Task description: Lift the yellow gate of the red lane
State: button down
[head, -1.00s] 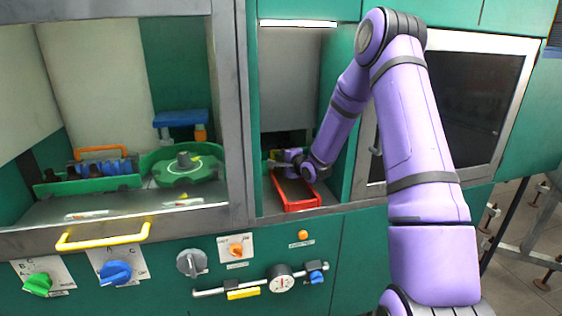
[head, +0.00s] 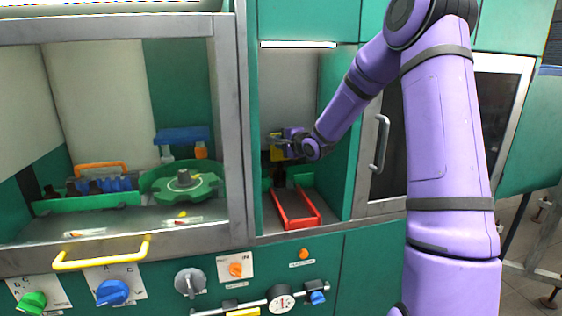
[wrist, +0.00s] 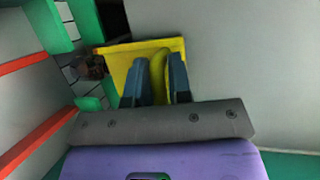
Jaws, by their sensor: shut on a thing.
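The yellow gate (head: 277,149) stands at the back of the red lane (head: 297,217), raised above the lane's floor. In the wrist view the yellow gate (wrist: 120,62) is a flat plate with a rounded yellow grip (wrist: 158,70). My gripper (head: 284,143) is at the gate, inside the narrow bay. In the wrist view my gripper (wrist: 162,75) has its two dark fingers on either side of the yellow grip, shut on it. Dark brown shapes (wrist: 92,68) show beside the gate in the wrist view; what they are is partly hidden.
The bay has a grey back wall and a green right wall (head: 334,120) close to my arm. A grey post (head: 231,120) divides it from the left bay, which holds a green turntable (head: 181,183). A door handle (head: 381,143) is at the right.

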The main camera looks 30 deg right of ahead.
jog(key=shift+r, duration=1.95)
jog(key=c, duration=1.1)
grip_release()
jog(key=shift+c, duration=0.2)
jog(key=v, duration=1)
jog(key=shift+s, duration=0.4)
jog(key=shift+r, duration=0.1)
